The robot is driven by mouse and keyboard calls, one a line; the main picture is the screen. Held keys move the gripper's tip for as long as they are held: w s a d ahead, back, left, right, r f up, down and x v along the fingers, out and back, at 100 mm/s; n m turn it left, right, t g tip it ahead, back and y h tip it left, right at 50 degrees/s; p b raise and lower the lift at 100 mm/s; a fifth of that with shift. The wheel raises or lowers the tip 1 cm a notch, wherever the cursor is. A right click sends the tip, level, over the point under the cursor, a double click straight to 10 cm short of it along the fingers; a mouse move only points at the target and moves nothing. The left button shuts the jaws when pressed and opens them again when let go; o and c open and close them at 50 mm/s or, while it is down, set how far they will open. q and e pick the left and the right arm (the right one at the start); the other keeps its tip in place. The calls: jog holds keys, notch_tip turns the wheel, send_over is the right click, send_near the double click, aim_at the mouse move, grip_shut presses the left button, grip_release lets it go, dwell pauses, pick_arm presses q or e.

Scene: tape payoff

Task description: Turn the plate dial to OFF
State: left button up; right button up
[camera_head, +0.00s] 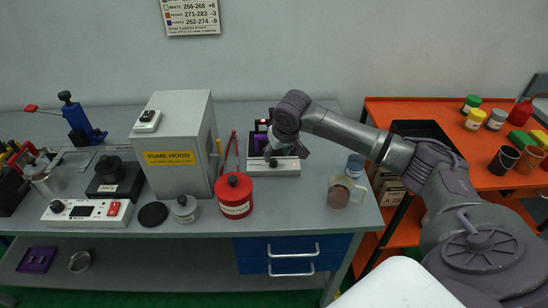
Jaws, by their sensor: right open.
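A white control box (90,213) stands at the front left of the grey bench. It has a small dark dial (57,206) at its left, a display in the middle and a red switch (114,208) at its right. The dial's setting is too small to read. A black plate unit (114,186) with a dark lidded pot on top sits just behind the box. My right gripper (270,152) is open, over a small white-based device (284,167) right of the fume hood, far from the dial. Whether it touches the device is unclear. My left gripper is out of view.
The grey fume hood (178,135) stands between my right gripper and the control box. A red canister (235,195), a grey weight-like pot (185,207) and a black disc (153,214) line the front. A clear jug (346,192) is at the right. An orange bench (380,112) adjoins.

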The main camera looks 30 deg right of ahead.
aim_at(273, 161)
jog(key=x, duration=0.4)
jog(key=shift+w+f, duration=0.2)
jog(key=shift+f, duration=0.15)
jog(key=shift+w+f, duration=0.1)
jog(key=c, duration=0.5)
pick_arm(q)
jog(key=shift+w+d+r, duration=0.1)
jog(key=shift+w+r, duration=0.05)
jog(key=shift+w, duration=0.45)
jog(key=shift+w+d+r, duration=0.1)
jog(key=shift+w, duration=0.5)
pick_arm(e)
grip_shut()
